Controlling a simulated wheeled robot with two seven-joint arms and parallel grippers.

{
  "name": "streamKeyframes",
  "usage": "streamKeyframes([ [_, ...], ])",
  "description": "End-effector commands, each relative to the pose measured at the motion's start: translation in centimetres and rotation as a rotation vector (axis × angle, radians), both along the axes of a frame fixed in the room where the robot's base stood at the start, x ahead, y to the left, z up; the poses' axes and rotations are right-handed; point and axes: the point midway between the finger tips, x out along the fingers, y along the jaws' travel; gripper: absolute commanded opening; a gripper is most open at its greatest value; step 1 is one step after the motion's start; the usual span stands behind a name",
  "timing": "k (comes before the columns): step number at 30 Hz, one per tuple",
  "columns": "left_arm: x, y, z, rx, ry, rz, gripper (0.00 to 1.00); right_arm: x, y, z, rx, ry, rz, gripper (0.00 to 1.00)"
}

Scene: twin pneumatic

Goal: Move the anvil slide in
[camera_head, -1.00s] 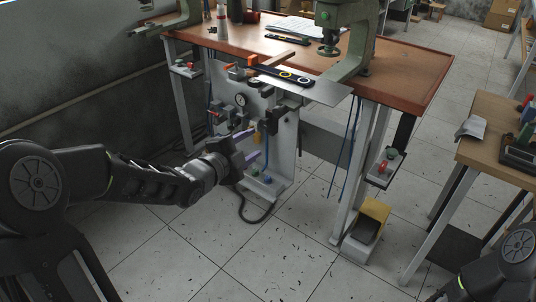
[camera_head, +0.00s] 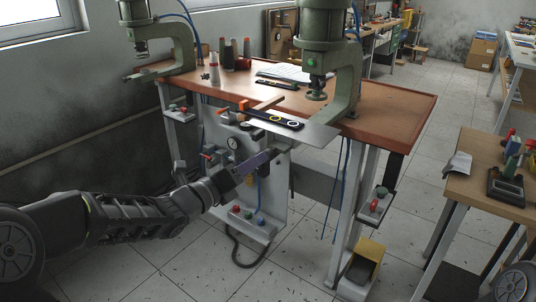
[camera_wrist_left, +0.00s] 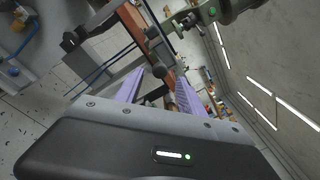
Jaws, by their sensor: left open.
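Two green C-frame presses stand on the brown-topped bench, a near right press (camera_head: 345,75) and a far left press (camera_head: 180,40). A flat grey metal plate (camera_head: 320,134) juts from the near press over the bench's front edge. I cannot tell for sure which part is the anvil slide. My left gripper (camera_head: 262,163), with purple fingers, is open in front of the bench, below the plate's level. In the left wrist view, a dark round knob (camera_wrist_left: 158,72) appears between the spread fingers (camera_wrist_left: 158,90); contact cannot be told. My right gripper is out of view.
A grey panel with a gauge (camera_head: 233,143) and coloured buttons stands under the bench front, close to my left arm. A yellow foot pedal (camera_head: 366,258) sits on the floor. A wooden side table (camera_head: 485,180) stands at right. The tiled floor between is clear.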

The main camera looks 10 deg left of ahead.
Motion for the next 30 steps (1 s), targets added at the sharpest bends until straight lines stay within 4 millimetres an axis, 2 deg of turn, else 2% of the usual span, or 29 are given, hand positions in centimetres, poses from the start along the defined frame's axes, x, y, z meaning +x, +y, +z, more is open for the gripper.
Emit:
streamKeyframes([
  [6,3.1,-1.6,0.0,-0.004,0.002,-0.001,0.46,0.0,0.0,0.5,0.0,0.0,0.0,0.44],
  [12,5.2,-2.7,0.0,-0.003,0.002,-0.001,0.46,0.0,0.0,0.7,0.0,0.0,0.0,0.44],
  [22,5.7,-2.9,0.0,-0.002,0.002,0.001,0.46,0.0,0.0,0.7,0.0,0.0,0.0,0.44],
  [30,5.7,-2.8,0.0,-0.002,0.002,0.001,0.26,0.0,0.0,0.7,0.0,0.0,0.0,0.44],
])
